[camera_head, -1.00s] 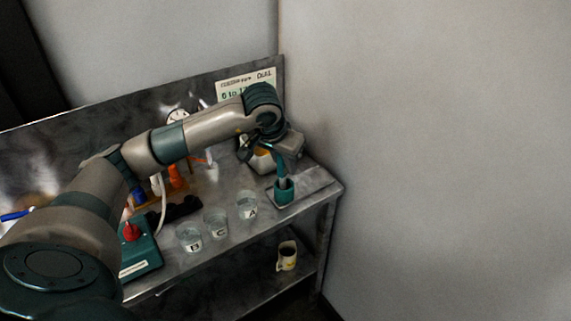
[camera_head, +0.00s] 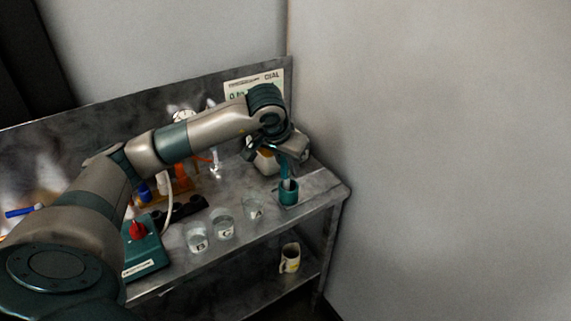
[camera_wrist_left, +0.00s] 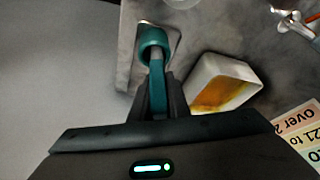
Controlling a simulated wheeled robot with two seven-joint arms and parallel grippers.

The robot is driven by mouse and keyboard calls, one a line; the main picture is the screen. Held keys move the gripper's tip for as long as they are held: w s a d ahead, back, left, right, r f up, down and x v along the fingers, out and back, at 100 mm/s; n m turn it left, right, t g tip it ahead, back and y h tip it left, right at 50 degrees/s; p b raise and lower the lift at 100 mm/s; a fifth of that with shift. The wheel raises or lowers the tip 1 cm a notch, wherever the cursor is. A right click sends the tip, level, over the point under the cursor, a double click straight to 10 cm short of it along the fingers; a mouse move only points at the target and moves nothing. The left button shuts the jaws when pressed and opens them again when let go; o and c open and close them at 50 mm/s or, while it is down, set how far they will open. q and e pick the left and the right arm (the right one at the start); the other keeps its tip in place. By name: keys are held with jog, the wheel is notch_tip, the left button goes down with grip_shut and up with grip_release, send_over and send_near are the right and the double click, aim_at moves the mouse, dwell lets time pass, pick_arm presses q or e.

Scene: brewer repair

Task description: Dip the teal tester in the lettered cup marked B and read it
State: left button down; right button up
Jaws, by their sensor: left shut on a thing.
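The teal tester (camera_wrist_left: 158,80) is between the fingers of my left gripper (camera_wrist_left: 158,100), which is shut on it. Its lower end stands in the teal holder (camera_head: 288,193) at the right end of the table. The holder also shows in the left wrist view (camera_wrist_left: 154,36). In the head view my left gripper (camera_head: 286,152) is above the holder, partly hidden by my wrist. The clear cup marked B (camera_head: 197,238) stands near the front edge, left of the cup marked C (camera_head: 223,225) and the cup A (camera_head: 253,209). My right gripper is not in view.
A teal box with a red knob (camera_head: 138,232) stands left of cup B. A white container with yellow content (camera_wrist_left: 221,84) is beside the holder. A dial chart (camera_head: 252,87) is at the back. A mug (camera_head: 290,258) stands on the lower shelf.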

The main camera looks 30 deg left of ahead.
pick_arm(q)
jog(key=shift+f, duration=0.75)
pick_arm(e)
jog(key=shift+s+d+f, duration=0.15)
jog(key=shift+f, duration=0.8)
pick_arm(q)
jog(key=c, duration=1)
grip_release()
jog(key=shift+c, duration=0.2)
notch_tip(320, 180, up, 7)
jog(key=d+p, duration=0.1)
jog(key=p, duration=0.2)
jog(key=shift+w+r, duration=0.2)
jog(key=shift+w, duration=0.2)
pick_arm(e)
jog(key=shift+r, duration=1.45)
pick_arm(q)
jog(key=shift+r, duration=0.1)
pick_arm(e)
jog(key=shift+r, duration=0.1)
